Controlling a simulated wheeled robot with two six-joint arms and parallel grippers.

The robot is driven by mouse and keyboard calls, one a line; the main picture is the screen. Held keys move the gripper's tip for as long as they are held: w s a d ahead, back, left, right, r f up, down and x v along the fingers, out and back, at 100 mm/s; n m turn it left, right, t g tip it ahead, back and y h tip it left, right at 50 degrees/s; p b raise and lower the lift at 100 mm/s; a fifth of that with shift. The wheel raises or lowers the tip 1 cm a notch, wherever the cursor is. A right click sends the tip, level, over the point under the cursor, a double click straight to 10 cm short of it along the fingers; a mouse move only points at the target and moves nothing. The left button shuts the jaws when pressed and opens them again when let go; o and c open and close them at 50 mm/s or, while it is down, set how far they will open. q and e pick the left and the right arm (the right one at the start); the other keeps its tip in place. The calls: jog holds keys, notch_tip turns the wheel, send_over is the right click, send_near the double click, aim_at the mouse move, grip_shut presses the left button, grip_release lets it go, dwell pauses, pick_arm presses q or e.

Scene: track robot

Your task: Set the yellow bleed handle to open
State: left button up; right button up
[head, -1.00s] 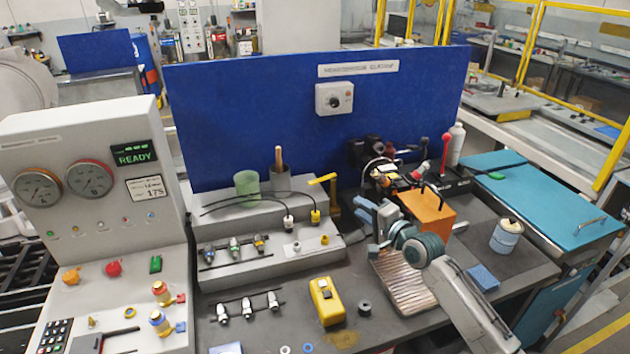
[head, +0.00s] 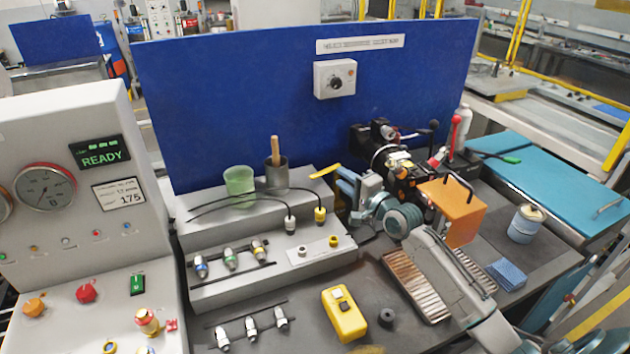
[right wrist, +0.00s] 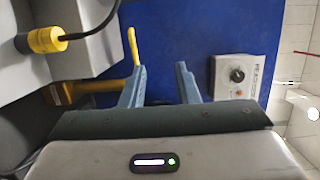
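The yellow bleed handle (head: 326,171) is a thin lever at the right end of the grey stepped fixture, in front of the blue panel. In the head view it slopes up to the right; its post is largely hidden behind my right gripper. My right gripper (head: 345,184) has blue fingers and is just right of the handle. In the right wrist view the gripper (right wrist: 160,84) is open, with nothing between its fingers. The handle (right wrist: 133,45) shows beyond the left fingertip, with its brass valve body (right wrist: 95,88) to the left. I see no contact. My left gripper is not in view.
A black hose with a yellow connector (head: 320,215) lies close left of the gripper. An orange block (head: 452,210) and dark machinery stand to the right. A green cup (head: 239,184) is on the fixture's top. A knob box (head: 335,79) is on the blue panel.

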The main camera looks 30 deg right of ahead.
aim_at(321, 176)
jog(key=w+f+b, duration=0.1)
jog(key=w, duration=0.2)
jog(key=w+a+f+b, duration=0.1)
jog(key=w+f, duration=0.1)
jog(key=w, duration=0.2)
jog(key=w+a+f+b, duration=0.1)
jog(key=w, duration=0.3)
jog(key=shift+a+f, duration=0.1)
jog(key=shift+f, duration=0.05)
jog(key=shift+s, duration=0.1)
grip_shut()
